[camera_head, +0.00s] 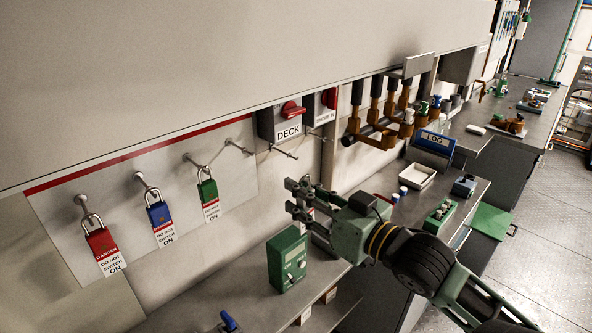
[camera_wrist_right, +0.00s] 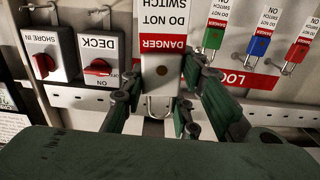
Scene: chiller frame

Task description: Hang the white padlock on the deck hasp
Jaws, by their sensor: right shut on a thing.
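The white padlock (camera_wrist_right: 155,70) is held between the fingers of my right gripper (camera_wrist_right: 160,88), which also shows in the head view (camera_head: 291,198). In the upside-down wrist view its shackle points down the picture and its red-and-white danger tag (camera_wrist_right: 163,25) extends up the picture. In the head view my fingers mostly hide the padlock. The deck hasp (camera_head: 283,152) is a thin metal bar on the panel below the DECK switch (camera_head: 280,122). My right gripper is in front of and below the hasp, and the padlock appears apart from it. My left gripper is not in view.
Red (camera_head: 101,241), blue (camera_head: 158,214) and green (camera_head: 207,187) tagged padlocks hang on pegs at the left. The SHORE IN switch (camera_head: 320,105) is beside DECK. A green meter box (camera_head: 288,262) stands on the bench below my gripper. A white tray (camera_head: 417,177) lies farther right.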

